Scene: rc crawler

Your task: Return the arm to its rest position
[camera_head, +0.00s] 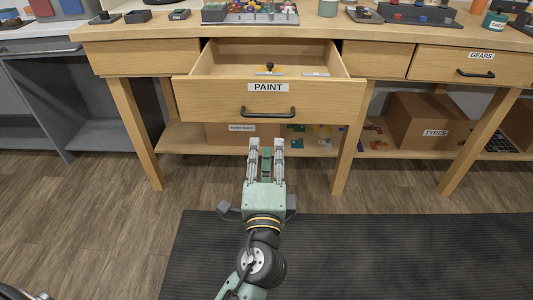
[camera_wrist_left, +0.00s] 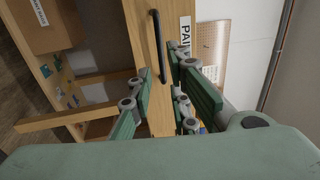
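My left gripper (camera_head: 266,146) is in front of the open wooden drawer labelled PAINT (camera_head: 215,98), below its black handle (camera_head: 268,113) in the head view. In the left wrist view, my left gripper's (camera_wrist_left: 160,95) green finger pads are apart with nothing held between them. The drawer's handle (camera_wrist_left: 157,45) shows beyond the fingers there, and it looks apart from them. The arm reaches forward from the bottom of the head view. My right gripper is not in view.
A wooden workbench (camera_head: 130,33) carries several small items on top. The closed GEARS drawer (camera_head: 435,67) is at right. Cardboard boxes, one marked TYRES (camera_head: 410,120), stand on the lower shelf (camera_head: 190,138). A dark mat (camera_head: 400,250) covers the floor in front, which is otherwise clear.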

